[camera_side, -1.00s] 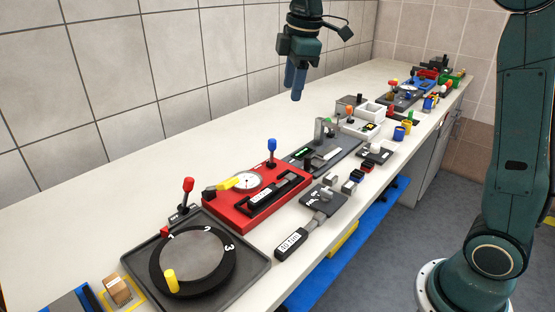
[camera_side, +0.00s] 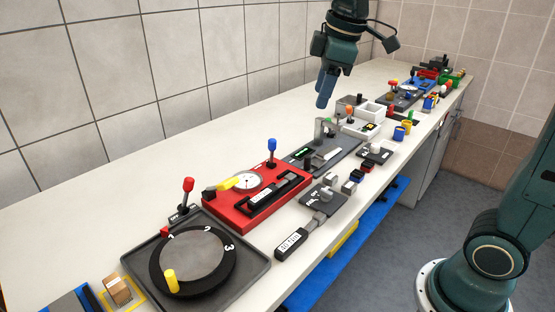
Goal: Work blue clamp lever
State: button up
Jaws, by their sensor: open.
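A lever with a blue knob (camera_side: 272,146) stands upright at the back right of a red device (camera_side: 231,219). The red device also has a round dial (camera_side: 247,181), a yellow handle (camera_side: 229,184) and a dark labelled block (camera_side: 263,199). My gripper (camera_side: 325,90) is open and empty, pointing down in the air above the bench, up and to the right of the blue knob in the picture. It touches nothing. Its fingers partly overlap each other in this view.
A dark plate with a grey upright post (camera_side: 319,131) lies right of the red device. A turntable (camera_side: 193,262) and a red-knobbed lever (camera_side: 188,185) are in front. More fixtures crowd the far end. The bench strip along the wall is clear.

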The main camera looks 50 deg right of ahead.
jog(key=c, duration=0.6)
jog(key=shift+w+f, duration=0.25)
jog(key=c, duration=0.4)
jog(key=w+a+f+m+t+h, duration=0.1)
jog(key=w+f+m+t+h, duration=0.1)
jog(key=w+f, duration=0.8)
notch_tip(320, 180, down, 2)
jog(key=shift+w+f+m+t+h, duration=0.2)
jog(key=shift+m+t+h, duration=0.2)
jog(key=shift+m+t, duration=0.3)
